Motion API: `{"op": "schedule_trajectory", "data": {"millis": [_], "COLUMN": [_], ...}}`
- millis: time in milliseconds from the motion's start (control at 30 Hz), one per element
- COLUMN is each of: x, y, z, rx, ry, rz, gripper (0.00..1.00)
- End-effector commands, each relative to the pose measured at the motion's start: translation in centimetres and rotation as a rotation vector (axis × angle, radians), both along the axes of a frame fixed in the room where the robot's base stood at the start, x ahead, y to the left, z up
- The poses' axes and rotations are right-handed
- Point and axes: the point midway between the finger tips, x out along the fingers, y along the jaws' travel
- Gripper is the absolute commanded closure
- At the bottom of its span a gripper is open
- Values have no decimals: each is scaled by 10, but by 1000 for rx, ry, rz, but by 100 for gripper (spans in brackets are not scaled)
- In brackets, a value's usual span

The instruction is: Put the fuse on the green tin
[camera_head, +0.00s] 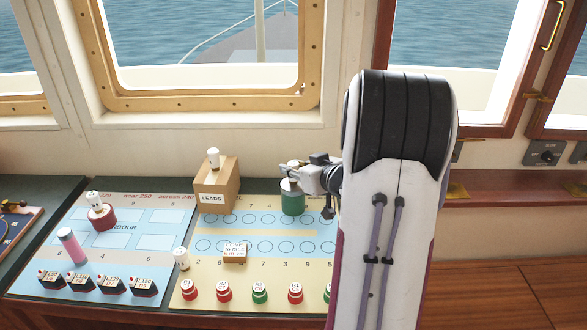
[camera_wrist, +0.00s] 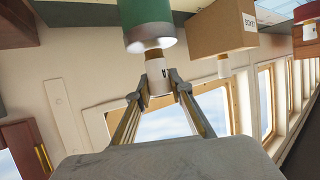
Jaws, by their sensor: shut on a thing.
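The green tin (camera_head: 292,203) stands upright at the back of the yellow-and-blue board, right of the cardboard box. Its green side and pale end also show at the top of the wrist view (camera_wrist: 149,18). My gripper (camera_head: 289,170) is at the tin's top, reaching in from the right. In the wrist view my gripper (camera_wrist: 156,86) is shut on a small white fuse (camera_wrist: 159,80) with a dark mark and a brownish end. That end is right at the tin's pale top; I cannot tell whether they touch.
The LEADS box (camera_head: 216,187), with a white cylinder (camera_head: 213,158) on top, stands left of the tin. A red tin (camera_head: 102,217) bears another white piece. A pink cylinder (camera_head: 72,246), a COVE label block (camera_head: 235,252) and several red and green pieces are on the boards.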

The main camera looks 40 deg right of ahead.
Motion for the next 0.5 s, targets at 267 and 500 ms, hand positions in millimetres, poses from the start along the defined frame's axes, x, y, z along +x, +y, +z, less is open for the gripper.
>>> {"op": "schedule_trajectory", "data": {"millis": [267, 500], "x": [0, 0], "y": [0, 0], "z": [-2, -6], "rx": [-1, 0], "ry": [-1, 0], "rz": [0, 0], "gripper": [100, 100]}}
